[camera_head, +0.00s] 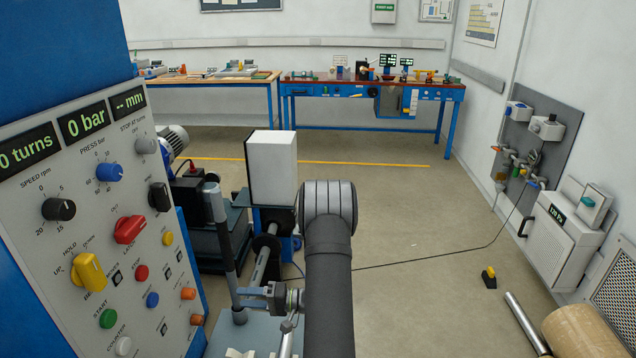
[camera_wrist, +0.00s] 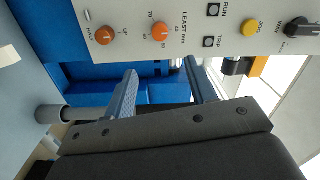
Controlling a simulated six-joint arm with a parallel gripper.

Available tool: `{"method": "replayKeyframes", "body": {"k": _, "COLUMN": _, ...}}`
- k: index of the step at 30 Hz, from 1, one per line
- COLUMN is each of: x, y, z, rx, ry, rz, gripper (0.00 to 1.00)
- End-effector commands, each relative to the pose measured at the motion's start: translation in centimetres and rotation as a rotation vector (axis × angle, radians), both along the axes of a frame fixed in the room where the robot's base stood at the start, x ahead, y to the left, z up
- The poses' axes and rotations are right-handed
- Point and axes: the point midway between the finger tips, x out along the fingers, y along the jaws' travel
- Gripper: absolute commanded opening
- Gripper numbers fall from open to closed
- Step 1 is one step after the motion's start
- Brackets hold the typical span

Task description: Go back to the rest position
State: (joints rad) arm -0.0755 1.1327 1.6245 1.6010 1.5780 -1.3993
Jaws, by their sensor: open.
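In the wrist view my gripper (camera_wrist: 160,67) is open, its two grey ridged fingers spread apart with nothing between them. Beyond the fingertips are a blue surface (camera_wrist: 85,75) and a pale control panel (camera_wrist: 270,50) with orange knobs (camera_wrist: 160,31), seen turned on its side. I cannot tell the exact gap to the panel, and no contact shows.
In the head view a large control panel (camera_head: 95,230) on a blue cabinet (camera_head: 70,55) fills the left. A machine with a white box (camera_head: 272,167) and a shaft stands beside my arm. A brown roll (camera_head: 588,332) lies lower right. Open floor (camera_head: 420,220) lies right of the arm.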

Motion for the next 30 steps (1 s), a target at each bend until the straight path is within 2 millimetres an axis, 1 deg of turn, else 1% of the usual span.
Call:
{"method": "replayKeyframes", "body": {"k": 1, "x": -0.1, "y": 1.1, "z": 0.0, "rx": -0.001, "ry": 0.0, "rz": 0.004, "gripper": 0.52}}
{"method": "replayKeyframes", "body": {"k": 3, "x": -0.2, "y": 2.5, "z": 0.0, "rx": -0.001, "ry": -0.001, "rz": 0.005, "gripper": 0.52}}
{"method": "replayKeyframes", "body": {"k": 12, "x": -0.5, "y": 8.5, "z": 0.1, "rx": 0.0, "ry": -0.001, "rz": 0.004, "gripper": 0.52}}
{"method": "replayKeyframes", "body": {"k": 18, "x": -0.6, "y": 12.0, "z": 0.2, "rx": 0.0, "ry": -0.001, "rz": 0.002, "gripper": 0.52}}
{"method": "replayKeyframes", "body": {"k": 21, "x": -0.7, "y": 13.3, "z": 0.2, "rx": -0.001, "ry": 0.0, "rz": 0.001, "gripper": 0.52}}
{"method": "replayKeyframes", "body": {"k": 24, "x": -0.7, "y": 14.1, "z": 0.2, "rx": 0.0, "ry": 0.0, "rz": 0.001, "gripper": 0.52}}
{"method": "replayKeyframes", "body": {"k": 30, "x": -0.7, "y": 14.7, "z": 0.3, "rx": -0.001, "ry": 0.0, "rz": -0.001, "gripper": 0.52}}
